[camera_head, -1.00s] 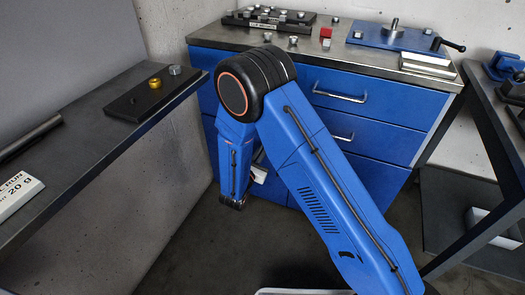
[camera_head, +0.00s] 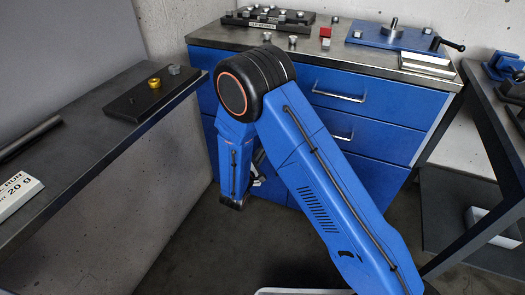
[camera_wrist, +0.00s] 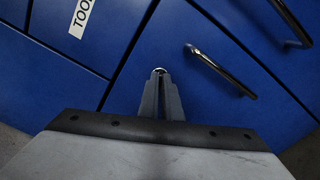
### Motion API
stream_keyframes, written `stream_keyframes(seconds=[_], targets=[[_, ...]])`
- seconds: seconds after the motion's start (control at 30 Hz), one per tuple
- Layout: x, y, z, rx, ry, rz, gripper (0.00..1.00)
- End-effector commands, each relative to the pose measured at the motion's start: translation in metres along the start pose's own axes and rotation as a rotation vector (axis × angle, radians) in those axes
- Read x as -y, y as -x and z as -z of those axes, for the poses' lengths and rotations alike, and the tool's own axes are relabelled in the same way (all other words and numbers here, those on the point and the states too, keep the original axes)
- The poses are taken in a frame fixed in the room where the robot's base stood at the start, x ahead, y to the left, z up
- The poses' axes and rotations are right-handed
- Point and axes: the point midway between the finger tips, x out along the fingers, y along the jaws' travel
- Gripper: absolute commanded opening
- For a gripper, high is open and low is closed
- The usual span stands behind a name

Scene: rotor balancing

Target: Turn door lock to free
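My gripper (camera_wrist: 159,78) shows in the wrist view, its two grey fingers close together and pointing at a blue door front with a bar handle (camera_wrist: 222,71). A small shiny round piece, perhaps the door lock (camera_wrist: 159,70), shows at the fingertips. The fingers hide most of it, so I cannot tell whether they touch or grip it, or how it is turned. In the head view my blue arm hides the fingertips and the lock; only a bit of the wrist shows beside the forearm, before the blue cabinet (camera_head: 375,105).
A label reading "TOO" (camera_wrist: 82,17) is on the neighbouring blue front. A dark bench (camera_head: 75,145) stands at left and another (camera_head: 490,115) at right. The cabinet top holds a blue fixture (camera_head: 385,36) and a black rack (camera_head: 265,18). Open floor lies in front.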

Motion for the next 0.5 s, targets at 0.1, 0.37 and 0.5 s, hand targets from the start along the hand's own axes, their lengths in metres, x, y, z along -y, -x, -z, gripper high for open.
stream_keyframes(seconds=[0.1, 0.37, 0.5], targets=[[0.0009, 0.0001, -0.0002, 0.0, -0.1, 0.001, 0.0], [0.0017, 0.0002, -0.0002, 0.0, -0.291, 0.001, 0.0], [0.002, 0.0002, -0.0002, 0.0, -0.362, 0.001, 0.0]])
